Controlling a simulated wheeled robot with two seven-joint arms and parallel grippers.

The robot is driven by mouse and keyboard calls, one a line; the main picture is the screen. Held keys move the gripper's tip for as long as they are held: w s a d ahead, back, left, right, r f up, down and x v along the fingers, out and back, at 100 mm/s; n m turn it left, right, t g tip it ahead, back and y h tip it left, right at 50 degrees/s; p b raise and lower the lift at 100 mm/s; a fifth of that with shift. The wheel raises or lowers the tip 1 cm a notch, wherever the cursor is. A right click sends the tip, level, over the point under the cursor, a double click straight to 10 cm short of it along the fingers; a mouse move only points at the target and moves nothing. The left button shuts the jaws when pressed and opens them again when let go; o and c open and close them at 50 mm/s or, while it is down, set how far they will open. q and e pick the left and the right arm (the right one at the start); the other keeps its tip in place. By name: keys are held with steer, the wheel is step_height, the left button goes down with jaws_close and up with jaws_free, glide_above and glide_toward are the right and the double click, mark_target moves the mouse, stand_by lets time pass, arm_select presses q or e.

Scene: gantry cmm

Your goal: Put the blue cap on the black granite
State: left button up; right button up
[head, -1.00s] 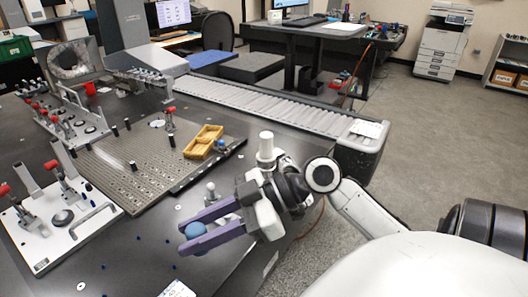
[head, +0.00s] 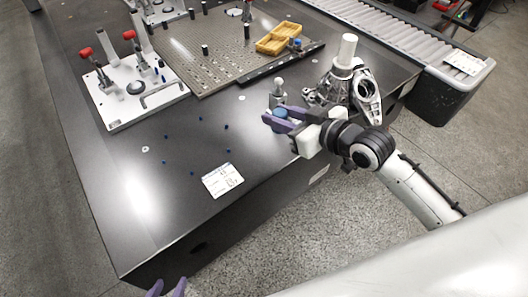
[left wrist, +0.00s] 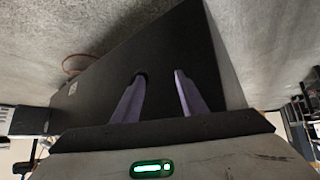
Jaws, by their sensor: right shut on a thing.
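The blue cap (head: 280,113) is a small round piece held between the purple fingers of my right gripper (head: 272,117), which is shut on it. They show over the right part of the black granite (head: 110,200); the height above the surface is hard to tell. My left gripper (head: 167,288) shows only its purple fingertips at the bottom edge of the head view, in front of the granite's near edge. In the left wrist view its two fingers (left wrist: 160,85) stand apart with nothing between them, so it is open.
A white paper label (head: 223,180) and several small blue dots are on the granite's near part, which is otherwise clear. A white plate with red-handled clamps (head: 135,90) and a perforated plate (head: 220,55) with a yellow tray (head: 278,38) are behind. A grey metal fixture with a white cylinder (head: 347,50) stands right of the cap.

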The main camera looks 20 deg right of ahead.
steer(key=shift+m+h, duration=0.4)
steer(key=shift+h, duration=0.1)
steer(key=w+a+f, duration=0.1)
steer(key=f, duration=0.1)
steer(key=w+a+f+b, duration=0.1)
steer(key=f, duration=0.1)
steer(key=w+a+f, duration=0.1)
steer(key=f, duration=0.2)
steer(key=shift+b, duration=0.35)
steer(key=shift+f, duration=0.6)
step_height(320, 180, down, 4)
steer(key=shift+r+b, duration=0.2)
steer(key=shift+b, duration=0.2)
steer(key=o, duration=1)
